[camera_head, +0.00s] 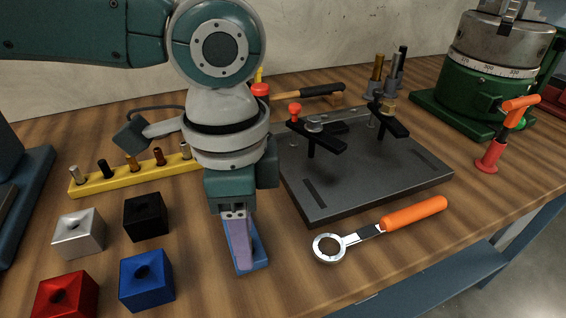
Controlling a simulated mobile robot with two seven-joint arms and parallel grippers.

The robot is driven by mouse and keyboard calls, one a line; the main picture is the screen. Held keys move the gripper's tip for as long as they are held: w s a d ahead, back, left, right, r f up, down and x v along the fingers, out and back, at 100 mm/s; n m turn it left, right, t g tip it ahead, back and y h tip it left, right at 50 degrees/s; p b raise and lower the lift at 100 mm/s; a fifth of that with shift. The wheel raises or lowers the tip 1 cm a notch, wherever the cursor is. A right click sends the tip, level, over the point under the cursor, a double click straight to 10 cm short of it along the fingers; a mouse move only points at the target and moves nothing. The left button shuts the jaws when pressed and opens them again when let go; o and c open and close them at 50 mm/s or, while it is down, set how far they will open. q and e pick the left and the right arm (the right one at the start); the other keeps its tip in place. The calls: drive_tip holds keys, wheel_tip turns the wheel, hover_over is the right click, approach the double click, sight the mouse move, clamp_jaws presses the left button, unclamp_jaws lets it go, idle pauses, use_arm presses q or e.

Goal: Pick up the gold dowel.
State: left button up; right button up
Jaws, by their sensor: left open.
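A yellow rack (120,182) lies on the wooden bench at the left and holds a row of several small upright dowels. The leftmost dowel (76,174) looks pale gold, the second (104,168) is black, and the middle one (132,162) is golden-brown. A dark copper dowel (158,157) and a pale silvery one (185,151) follow; which is the gold one is hard to tell. My left gripper (245,258) is open, pointing down over the bench to the right of the rack and apart from it. My right gripper is not in view.
Silver (70,244), black (157,225), red (78,290) and blue (158,293) blocks with holes stand at front left. A dark fixture plate (370,185) and an orange-handled ring tool (415,211) lie right of my gripper. A green rotary table (470,98) stands at back right.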

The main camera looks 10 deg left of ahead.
use_arm(q)
drive_tip(key=shift+c, duration=0.2)
clamp_jaws()
drive_tip(key=shift+r, duration=0.2)
idle(0.4)
